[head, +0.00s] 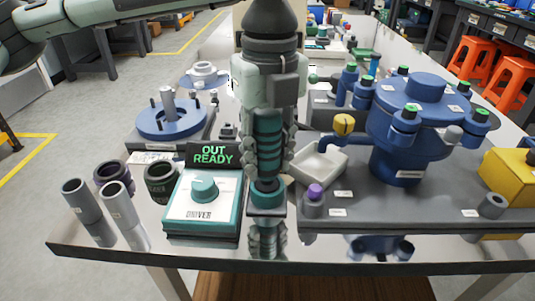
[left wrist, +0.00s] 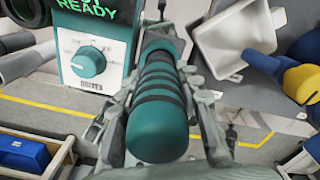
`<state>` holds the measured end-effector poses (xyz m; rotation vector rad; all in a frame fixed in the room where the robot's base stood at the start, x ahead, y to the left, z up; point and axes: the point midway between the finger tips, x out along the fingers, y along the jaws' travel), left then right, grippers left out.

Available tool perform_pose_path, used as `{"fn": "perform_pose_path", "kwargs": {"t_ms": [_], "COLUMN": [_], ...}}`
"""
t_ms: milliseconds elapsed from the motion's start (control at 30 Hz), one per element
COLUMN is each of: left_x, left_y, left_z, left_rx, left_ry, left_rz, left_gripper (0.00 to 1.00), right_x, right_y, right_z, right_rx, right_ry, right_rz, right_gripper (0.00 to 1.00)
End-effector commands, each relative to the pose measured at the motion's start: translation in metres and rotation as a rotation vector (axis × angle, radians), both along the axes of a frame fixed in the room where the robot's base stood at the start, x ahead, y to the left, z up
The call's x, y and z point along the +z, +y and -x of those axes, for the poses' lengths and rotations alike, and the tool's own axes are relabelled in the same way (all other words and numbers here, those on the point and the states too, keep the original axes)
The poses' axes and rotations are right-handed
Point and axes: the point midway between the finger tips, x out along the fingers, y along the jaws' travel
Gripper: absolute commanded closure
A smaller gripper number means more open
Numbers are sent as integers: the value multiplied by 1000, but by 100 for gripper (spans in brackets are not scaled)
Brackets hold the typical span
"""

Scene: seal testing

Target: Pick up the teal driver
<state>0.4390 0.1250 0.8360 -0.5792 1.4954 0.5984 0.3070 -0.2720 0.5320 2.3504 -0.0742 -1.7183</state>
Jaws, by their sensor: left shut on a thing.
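The teal driver (head: 267,135) stands upright with black bands around its body, its lower end at the teal dock (head: 266,207) beside the driver station. My left gripper (head: 268,150) comes down over it from above, with fingers on both sides, shut on it. In the left wrist view, the driver (left wrist: 158,105) lies between the fingers of my left gripper (left wrist: 160,110). I cannot tell whether its lower end still sits in the dock. My right gripper is not in view.
The driver station (head: 203,200) with a teal knob and the lit sign "OUT READY" (head: 212,154) is just left. Grey cylinders (head: 105,212) stand at the front left. A white tray (head: 318,163) and a blue flanged vessel (head: 415,125) are close on the right. The front table edge is near.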

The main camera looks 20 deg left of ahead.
Motion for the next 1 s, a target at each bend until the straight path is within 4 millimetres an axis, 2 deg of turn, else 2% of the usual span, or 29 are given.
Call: {"fn": "perform_pose_path", "kwargs": {"t_ms": [167, 367, 800, 1000], "left_x": [11, 41, 93, 107], "left_y": [0, 0, 82, 103], "left_z": [-1, -1, 30, 38], "left_rx": [1, 1, 3, 2], "left_ry": [-5, -6, -3, -3], "left_rz": [1, 2, 2, 0], "left_gripper": [100, 100, 100, 100], "right_x": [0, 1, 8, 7], "right_y": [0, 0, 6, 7], "right_z": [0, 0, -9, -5], "right_rx": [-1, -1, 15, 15], "right_ry": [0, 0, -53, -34], "right_rz": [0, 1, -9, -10], "right_gripper": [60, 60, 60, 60]}}
